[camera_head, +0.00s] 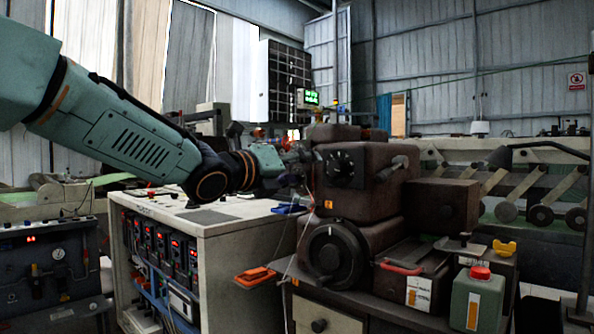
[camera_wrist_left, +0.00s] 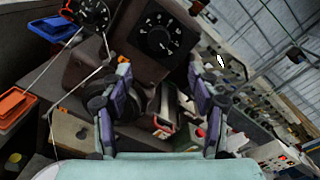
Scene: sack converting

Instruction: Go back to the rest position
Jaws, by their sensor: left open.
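My left arm reaches in from the left in the head view, and its gripper (camera_head: 300,166) is close to the brown machine (camera_head: 358,205) with a black dial (camera_head: 345,165) on its upper part. In the left wrist view the left gripper (camera_wrist_left: 162,90) has its two fingers spread apart with nothing between them. The black dial (camera_wrist_left: 160,36) shows beyond the fingertips, apart from them as far as I can tell. My right gripper is in neither view.
A white cabinet (camera_head: 240,225) with control modules stands below my left arm. An orange tray (camera_head: 255,277) is at its right edge. A green container (camera_head: 478,300) with a red cap stands at the front right. Rollers (camera_head: 540,215) lie behind at the right.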

